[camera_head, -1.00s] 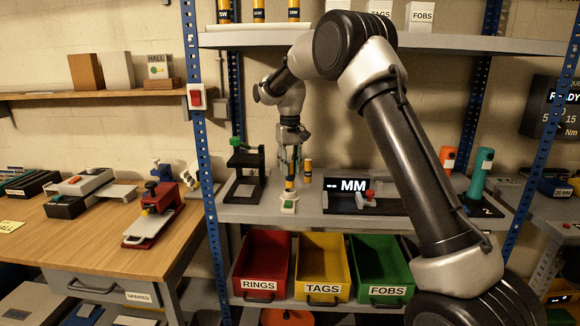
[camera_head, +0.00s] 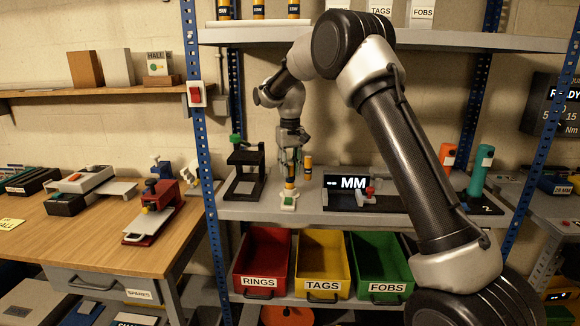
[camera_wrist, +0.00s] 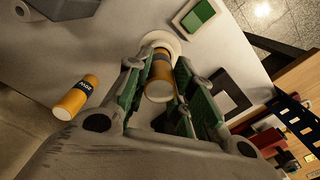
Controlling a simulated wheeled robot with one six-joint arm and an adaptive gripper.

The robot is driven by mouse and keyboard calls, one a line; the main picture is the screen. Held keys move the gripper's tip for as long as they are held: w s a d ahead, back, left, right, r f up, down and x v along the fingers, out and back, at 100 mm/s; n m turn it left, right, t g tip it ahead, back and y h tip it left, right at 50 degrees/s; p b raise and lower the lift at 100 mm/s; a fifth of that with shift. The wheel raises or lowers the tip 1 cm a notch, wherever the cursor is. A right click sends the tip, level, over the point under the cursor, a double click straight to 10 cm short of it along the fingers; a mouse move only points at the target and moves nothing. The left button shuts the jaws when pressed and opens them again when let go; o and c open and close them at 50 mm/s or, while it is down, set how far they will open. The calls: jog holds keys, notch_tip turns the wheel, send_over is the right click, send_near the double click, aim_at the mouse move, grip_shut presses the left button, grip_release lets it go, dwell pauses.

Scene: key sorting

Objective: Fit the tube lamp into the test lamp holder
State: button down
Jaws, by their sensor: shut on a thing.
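My gripper (camera_head: 290,168) points down over the middle shelf and is shut on an orange tube lamp with a dark label band (camera_head: 290,184). In the wrist view the lamp (camera_wrist: 160,78) sits between the green-padded fingers (camera_wrist: 158,95). Its far end meets a round white holder (camera_wrist: 166,37) on the shelf; I cannot tell how deep it sits in it. A white block with a green top (camera_head: 288,203) stands in front of the holder, and shows in the wrist view (camera_wrist: 196,14).
A second orange lamp (camera_head: 308,167) stands close by, also in the wrist view (camera_wrist: 77,97). A black stand with a green knob (camera_head: 246,165) is to the left, an "MM" display (camera_head: 349,183) to the right. Red, yellow and green bins (camera_head: 262,262) sit below.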

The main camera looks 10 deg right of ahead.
jog(key=shift+f, duration=0.9)
jog(key=c, duration=1.1)
grip_release()
jog(key=shift+c, duration=0.2)
jog(key=shift+r, duration=0.15)
notch_tip(320, 180, up, 7)
jog(key=shift+r, duration=0.15)
